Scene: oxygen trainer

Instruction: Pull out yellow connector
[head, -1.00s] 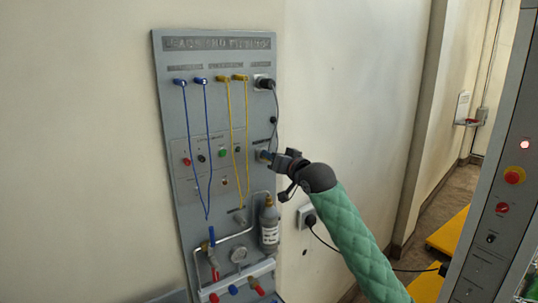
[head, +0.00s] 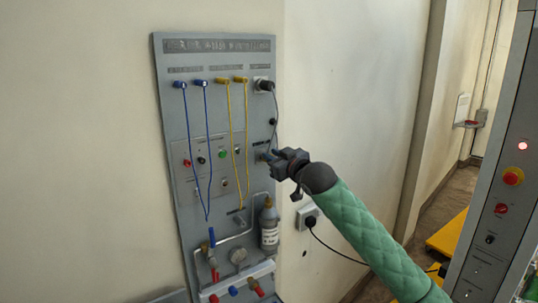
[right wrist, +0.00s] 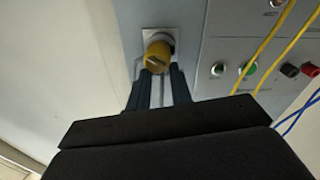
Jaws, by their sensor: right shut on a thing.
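The yellow connector (right wrist: 157,56) shows in the right wrist view as a short, round yellow plug in front of a pale square socket plate on the grey panel. My right gripper (right wrist: 157,82) has its two dark fingers at the connector's near end and is shut on it. I cannot tell how far the connector sits in its socket. In the head view my right gripper (head: 270,156) is at the panel's right edge, and its jaws hide the connector there. My left gripper is not in view.
The grey training panel (head: 184,145) carries blue leads (head: 207,140) and yellow leads (head: 231,135) left of my gripper. A black plug (head: 264,85) with a hanging cable is above it. A grey bottle (head: 269,228) is below. The wall to the right is mostly clear.

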